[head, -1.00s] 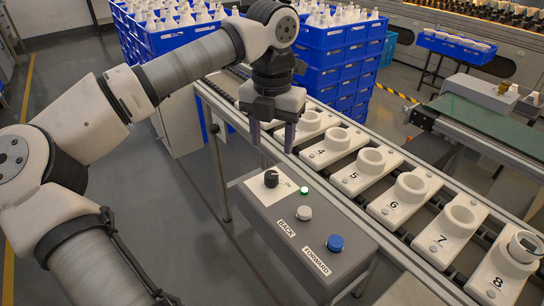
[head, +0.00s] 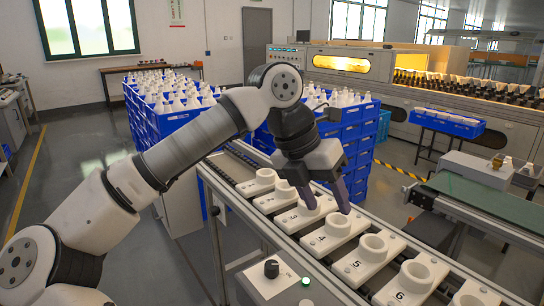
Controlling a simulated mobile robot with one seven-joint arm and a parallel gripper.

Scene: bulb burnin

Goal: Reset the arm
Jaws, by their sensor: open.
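My gripper (head: 327,210) is open and empty in the head view. Its two dark purple-grey fingers point down and to the right, over the white numbered holders near numbers 3 and 4. I cannot tell whether the fingertips touch the holders. My arm reaches in from the lower left, bent at the elbow. Part of holder 4 (head: 325,240) shows beneath the fingers, with its number visible.
A conveyor carries the white holders, among them holder 5 (head: 360,262). A control box with a black knob (head: 271,268) and a lit green lamp (head: 305,281) is at the bottom. Blue crates (head: 170,125) of white bulbs stand behind. A green belt (head: 490,208) lies right.

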